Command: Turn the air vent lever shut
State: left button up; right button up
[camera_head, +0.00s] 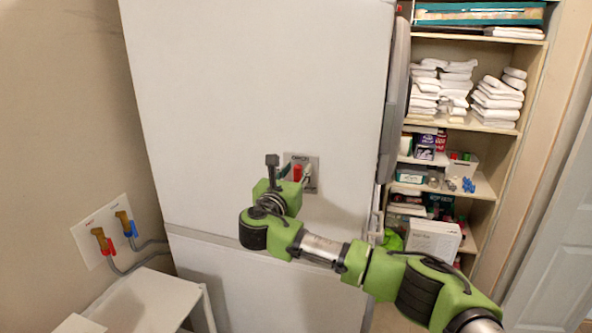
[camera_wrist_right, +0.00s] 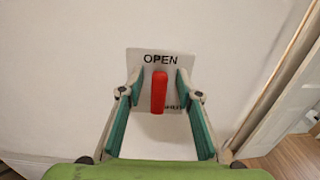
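The red air vent lever (camera_head: 297,172) sits on a small grey plate (camera_head: 313,161) on the front of a large white cabinet. In the right wrist view the lever (camera_wrist_right: 159,92) stands upright, its top just under the word OPEN on the plate (camera_wrist_right: 180,62); part of a second word shows at the lower right. My right gripper (camera_wrist_right: 158,90) is open, with one finger on each side of the lever and a gap on both sides. In the head view the right gripper (camera_head: 297,178) is at the plate and covers part of it. My left gripper is not in view.
Shelves (camera_head: 485,125) with stacked white towels (camera_head: 497,98) and boxes stand to the right. On the left wall a white panel (camera_head: 100,228) carries two taps with hoses, above a low white table (camera_head: 150,298). The cabinet front (camera_head: 250,80) around the plate is clear.

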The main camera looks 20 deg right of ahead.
jog(key=shift+c, duration=0.4)
grip_shut()
